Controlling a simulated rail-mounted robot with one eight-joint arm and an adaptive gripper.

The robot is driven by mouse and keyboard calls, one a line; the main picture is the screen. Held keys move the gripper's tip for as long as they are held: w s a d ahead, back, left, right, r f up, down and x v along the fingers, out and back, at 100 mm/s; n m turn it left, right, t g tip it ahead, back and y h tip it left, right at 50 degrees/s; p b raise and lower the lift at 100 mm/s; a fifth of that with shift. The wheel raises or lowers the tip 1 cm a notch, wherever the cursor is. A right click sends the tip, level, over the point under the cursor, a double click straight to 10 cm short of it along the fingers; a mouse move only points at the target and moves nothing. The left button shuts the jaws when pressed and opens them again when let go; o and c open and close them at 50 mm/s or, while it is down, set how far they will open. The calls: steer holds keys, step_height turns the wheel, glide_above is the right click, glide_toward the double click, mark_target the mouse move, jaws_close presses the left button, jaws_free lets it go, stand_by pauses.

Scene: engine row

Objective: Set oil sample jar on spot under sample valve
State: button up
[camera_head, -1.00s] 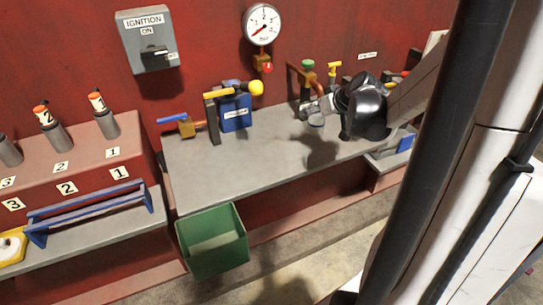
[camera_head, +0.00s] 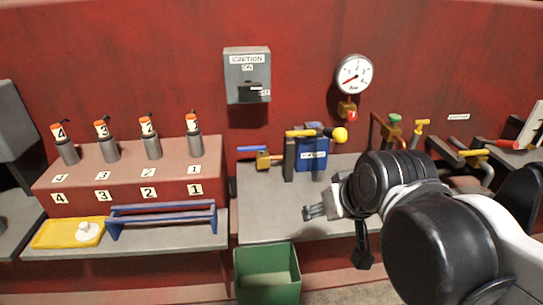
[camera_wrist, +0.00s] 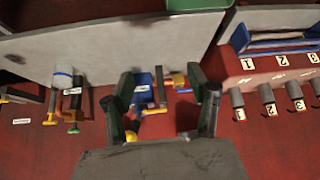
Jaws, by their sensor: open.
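In the wrist view, which looks upside down, a small whitish and blue cylinder, seemingly the oil sample jar (camera_wrist: 63,78), stands on the grey shelf. It is beside the green-knobbed valve (camera_wrist: 73,129). I cannot tell whether it is exactly under the outlet, and no marked spot shows. In the head view the green-topped valve on a copper pipe (camera_head: 392,124) is on the wall; my arm hides the shelf below it. My gripper (camera_head: 322,212) is over the shelf, left of that valve. In the wrist view its fingers (camera_wrist: 160,80) are apart and empty, away from the jar.
The grey shelf (camera_head: 262,203) is clear at its left front. A blue box (camera_head: 312,152) and a yellow-handled lever stand at its back. A green bin (camera_head: 267,275) hangs below its front edge. A blue rack and yellow tray (camera_head: 60,233) lie farther left.

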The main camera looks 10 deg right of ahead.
steer(key=s, duration=0.1)
steer(key=a, duration=0.1)
steer(key=s, duration=0.1)
steer(key=shift+s+a+f, duration=0.2)
steer(key=shift+s+a, duration=0.05)
steer(key=shift+s, duration=0.1)
